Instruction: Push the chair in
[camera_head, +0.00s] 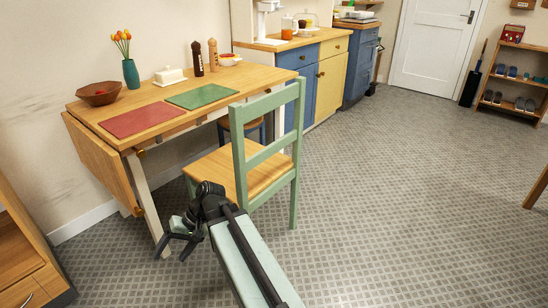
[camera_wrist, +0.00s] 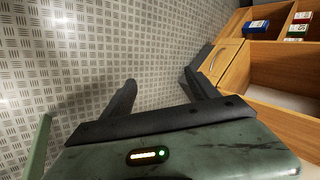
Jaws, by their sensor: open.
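The chair (camera_head: 239,155) has a green frame and a pale wooden seat. It stands upright at the long side of the wooden table (camera_head: 140,97), with its backrest away from the table. Its seat's front edge is close to the table's side; I cannot tell how far under it reaches. My gripper (camera_head: 178,238) is in front of and left of the chair, low near the table's near leg, open with nothing between the fingers. The wrist view shows the gripper's two dark spread fingers (camera_wrist: 160,92) over the floor. My arm hides a little of the chair's lower part.
A wooden cabinet (camera_head: 22,250) stands at the lower left; its open compartments also show in the wrist view (camera_wrist: 272,72). A stool (camera_head: 243,124) is behind the chair. A bowl, vase, placemats and mills stand on the table. The floor right of the chair is clear.

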